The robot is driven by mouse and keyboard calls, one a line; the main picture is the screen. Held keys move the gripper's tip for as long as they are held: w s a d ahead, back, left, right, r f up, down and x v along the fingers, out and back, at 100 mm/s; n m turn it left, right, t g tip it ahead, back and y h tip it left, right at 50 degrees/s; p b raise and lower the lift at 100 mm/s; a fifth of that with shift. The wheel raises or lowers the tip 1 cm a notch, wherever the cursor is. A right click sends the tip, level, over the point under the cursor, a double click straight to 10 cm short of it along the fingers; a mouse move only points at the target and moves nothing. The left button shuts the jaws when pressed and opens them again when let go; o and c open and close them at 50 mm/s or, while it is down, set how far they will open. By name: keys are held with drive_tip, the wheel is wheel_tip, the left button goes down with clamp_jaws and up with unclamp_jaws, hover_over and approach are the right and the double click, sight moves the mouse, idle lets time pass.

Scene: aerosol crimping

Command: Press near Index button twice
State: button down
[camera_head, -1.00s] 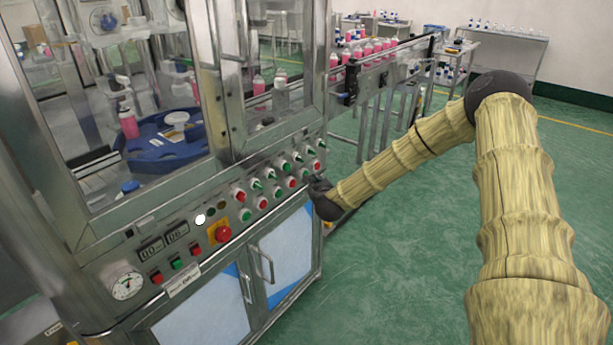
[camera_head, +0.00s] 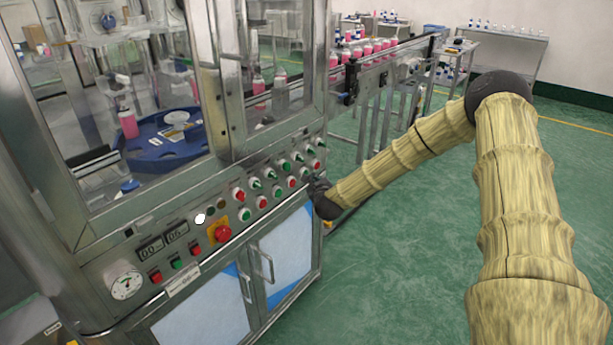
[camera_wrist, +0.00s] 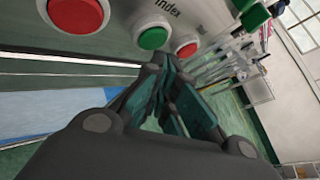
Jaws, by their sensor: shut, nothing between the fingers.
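In the wrist view, a green button (camera_wrist: 152,36) in a white ring sits under the printed word "Index" on the metal panel. A red button (camera_wrist: 186,48) is close to its right, and a larger-looking red button (camera_wrist: 78,14) is to its left. My gripper (camera_wrist: 168,66) is shut and empty, with its fingertips just below the green and red buttons; I cannot tell whether they touch the panel. In the head view, my gripper (camera_head: 318,187) is at the panel's right end, partly hidden by my wrist.
The control panel carries two rows of buttons and switches, a red emergency stop (camera_head: 222,233) on yellow, and a gauge (camera_head: 126,286). Glass windows enclose a blue turntable (camera_head: 165,150) above. A conveyor (camera_head: 395,62) with pink bottles is behind. Green floor to the right is open.

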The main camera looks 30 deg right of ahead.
drive_tip(key=shift+w+a, duration=0.15)
drive_tip(key=shift+w, duration=0.1)
drive_tip(key=shift+w+a+b, duration=0.15)
drive_tip(key=shift+w+b, duration=0.2)
drive_tip(key=shift+b, duration=0.2)
idle(0.9)
drive_tip(key=shift+s, duration=0.15)
drive_tip(key=shift+s+d, duration=0.35)
drive_tip(key=shift+s, duration=0.35)
drive_tip(key=shift+s+d, duration=0.3)
drive_tip(key=shift+s, duration=0.45)
drive_tip(key=shift+s+d, duration=0.35)
drive_tip(key=shift+s, duration=0.35)
drive_tip(key=shift+s+d, duration=0.3)
drive_tip(key=shift+s, duration=0.45)
